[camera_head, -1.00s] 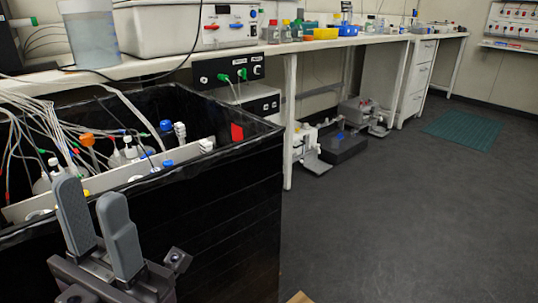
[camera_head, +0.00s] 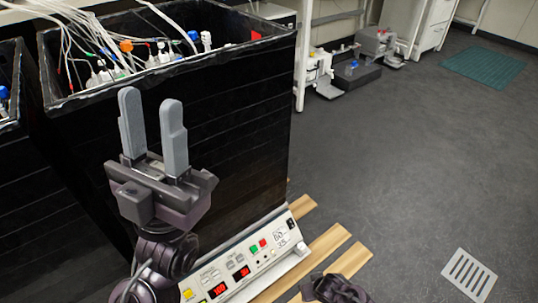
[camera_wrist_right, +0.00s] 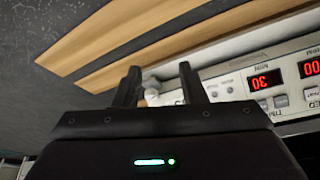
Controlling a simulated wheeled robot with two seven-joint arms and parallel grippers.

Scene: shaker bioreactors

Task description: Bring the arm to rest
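My left gripper (camera_head: 151,102) stands upright in the head view, its two grey fingers pointing up and apart with nothing between them. It is in front of the black wall of the shaker box (camera_head: 215,120). My right gripper (camera_wrist_right: 160,72) shows in the right wrist view with its dark fingers apart and empty. Beyond them are a white control panel (camera_wrist_right: 235,85) with red digits and wooden slats (camera_wrist_right: 160,32). A dark part of my right arm shows at the bottom edge of the head view.
The box holds several bottles with coloured caps and many tubes (camera_head: 115,45). The control panel (camera_head: 245,262) sits low at its base, by wooden boards (camera_head: 320,250). A floor grate (camera_head: 469,277) and a green mat (camera_head: 484,66) lie right. The grey floor between is clear.

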